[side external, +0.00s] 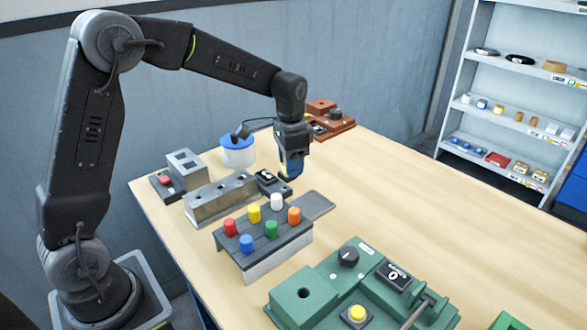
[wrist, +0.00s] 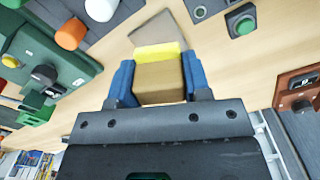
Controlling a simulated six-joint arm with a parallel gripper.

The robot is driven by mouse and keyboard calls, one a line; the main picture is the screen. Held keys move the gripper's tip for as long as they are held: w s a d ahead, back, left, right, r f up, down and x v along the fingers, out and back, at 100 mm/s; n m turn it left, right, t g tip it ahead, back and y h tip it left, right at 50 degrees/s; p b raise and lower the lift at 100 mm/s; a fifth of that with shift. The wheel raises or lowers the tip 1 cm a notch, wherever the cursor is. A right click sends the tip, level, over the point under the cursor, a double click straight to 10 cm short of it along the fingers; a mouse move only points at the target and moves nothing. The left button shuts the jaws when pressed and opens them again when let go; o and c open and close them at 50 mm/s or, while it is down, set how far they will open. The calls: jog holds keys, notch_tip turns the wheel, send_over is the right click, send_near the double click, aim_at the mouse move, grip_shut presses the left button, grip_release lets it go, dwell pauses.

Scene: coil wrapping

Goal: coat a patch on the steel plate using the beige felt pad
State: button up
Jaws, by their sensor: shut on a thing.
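My gripper (side external: 291,170) hangs above the table, pointing down, on the far side of the pegged rack. In the wrist view its blue fingers are shut on the beige felt pad (wrist: 160,83), a tan block held between them. A bright yellow band (wrist: 158,51) covers the pad's far end. The steel plate (side external: 317,205) is a flat grey sheet lying on the table beside the pegged rack. It also shows in the wrist view (wrist: 155,29), just beyond the pad's yellow end. The pad looks apart from the plate. Part of the plate is hidden in the wrist view.
A grey rack (side external: 260,243) with several coloured pegs stands near the plate. A metal block with holes (side external: 220,199), a white pot with a blue rim (side external: 238,156) and a green fixture (side external: 325,285) stand around.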

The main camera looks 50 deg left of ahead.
aim_at(304, 194)
jog(key=m, duration=0.1)
jog(key=w+f+m, duration=0.1)
jog(key=m, duration=0.1)
jog(key=w+m, duration=0.1)
jog(key=shift+w+a+f, duration=0.15)
jog(key=shift+a+f, duration=0.15)
jog(key=shift+f, duration=0.05)
jog(key=shift+w+a+f+m, duration=0.1)
jog(key=shift+w+f+m, duration=0.15)
jog(key=shift+f+m, duration=0.8)
jog(key=shift+w+a+f+m, duration=0.1)
jog(key=shift+w+f+m, duration=0.2)
jog(key=shift+f, duration=1.6)
jog(key=shift+w+a+f+m, duration=0.15)
jog(key=shift+f+m, duration=0.5)
jog(key=shift+f, duration=0.8)
jog(key=shift+w+d+f, duration=0.1)
jog(key=shift+d+f, duration=0.15)
jog(key=shift+d, duration=3.95)
jog(key=a, duration=0.8)
jog(key=shift+w+a, duration=0.1)
jog(key=shift+w, duration=0.5)
jog(key=shift+w+d, duration=0.2)
jog(key=shift+d, duration=3.85)
jog(key=shift+a, duration=3.9)
jog(key=shift+a+r, duration=0.2)
notch_tip(304, 194, up, 8)
